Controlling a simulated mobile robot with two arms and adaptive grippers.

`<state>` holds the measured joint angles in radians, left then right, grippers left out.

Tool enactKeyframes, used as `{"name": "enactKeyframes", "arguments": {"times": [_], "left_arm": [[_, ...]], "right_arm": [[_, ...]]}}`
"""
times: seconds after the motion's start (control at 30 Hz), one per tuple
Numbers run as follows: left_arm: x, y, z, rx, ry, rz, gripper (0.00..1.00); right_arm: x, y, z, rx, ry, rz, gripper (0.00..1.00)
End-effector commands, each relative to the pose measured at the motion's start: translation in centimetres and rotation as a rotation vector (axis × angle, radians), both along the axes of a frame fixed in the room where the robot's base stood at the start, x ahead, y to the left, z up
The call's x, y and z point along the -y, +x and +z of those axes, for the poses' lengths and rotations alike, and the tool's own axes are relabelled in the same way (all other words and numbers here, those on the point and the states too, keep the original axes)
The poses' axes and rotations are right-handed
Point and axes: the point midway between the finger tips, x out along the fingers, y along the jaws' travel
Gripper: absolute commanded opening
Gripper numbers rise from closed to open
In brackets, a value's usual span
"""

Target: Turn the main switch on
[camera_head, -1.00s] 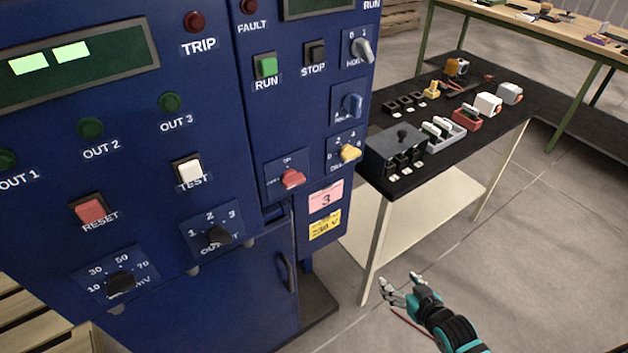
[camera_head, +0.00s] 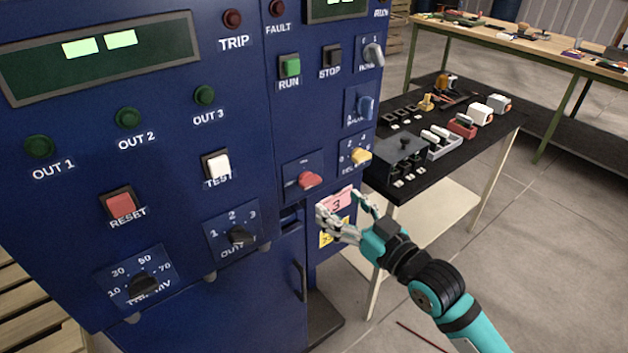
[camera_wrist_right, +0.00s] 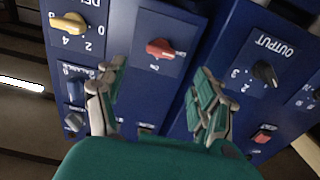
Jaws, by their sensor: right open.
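The main switch, a red rotary knob (camera_head: 310,180) on a small blue plate, sits on the lower part of the cabinet's right section. Its handle lies roughly sideways; the small lettering beside it is hard to read in the head view. It also shows in the right wrist view (camera_wrist_right: 160,48), upside down, beyond the fingertips. My right gripper (camera_head: 342,207) is open and empty just below and to the right of the knob, in front of the pink and yellow labels. In the wrist view its spread fingers (camera_wrist_right: 158,85) stand on both sides below the knob, apart from it. My left gripper is not in view.
A yellow knob (camera_head: 360,156) and a blue knob (camera_head: 366,107) sit up and right of the switch. The black output knob (camera_head: 240,236) is at lower left. A black-topped table (camera_head: 462,156) with several parts stands right of the cabinet.

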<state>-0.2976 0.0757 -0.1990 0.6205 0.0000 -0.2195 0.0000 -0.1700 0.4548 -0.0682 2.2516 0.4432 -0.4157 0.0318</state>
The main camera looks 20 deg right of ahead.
Motion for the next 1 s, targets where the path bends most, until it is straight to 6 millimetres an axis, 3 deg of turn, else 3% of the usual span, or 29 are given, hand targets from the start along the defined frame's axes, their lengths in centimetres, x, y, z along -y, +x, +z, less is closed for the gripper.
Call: {"name": "enactKeyframes", "arguments": {"times": [0.2,0.4,0.6,0.87,1.0], "left_arm": [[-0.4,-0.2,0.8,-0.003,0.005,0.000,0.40],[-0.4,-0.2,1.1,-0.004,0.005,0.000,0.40],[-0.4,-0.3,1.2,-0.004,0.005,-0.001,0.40],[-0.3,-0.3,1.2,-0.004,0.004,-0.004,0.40],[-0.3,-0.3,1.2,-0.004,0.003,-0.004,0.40]], "right_arm": [[-1.6,4.6,0.3,0.003,0.002,-0.001,0.69],[-2.7,7.3,0.1,0.002,0.002,0.000,0.69],[-3.1,8.5,0.0,0.001,-0.001,0.000,0.69],[-3.1,8.5,0.0,0.000,-0.001,0.000,0.69],[-3.1,8.5,0.0,0.000,-0.001,0.000,0.51]]}}
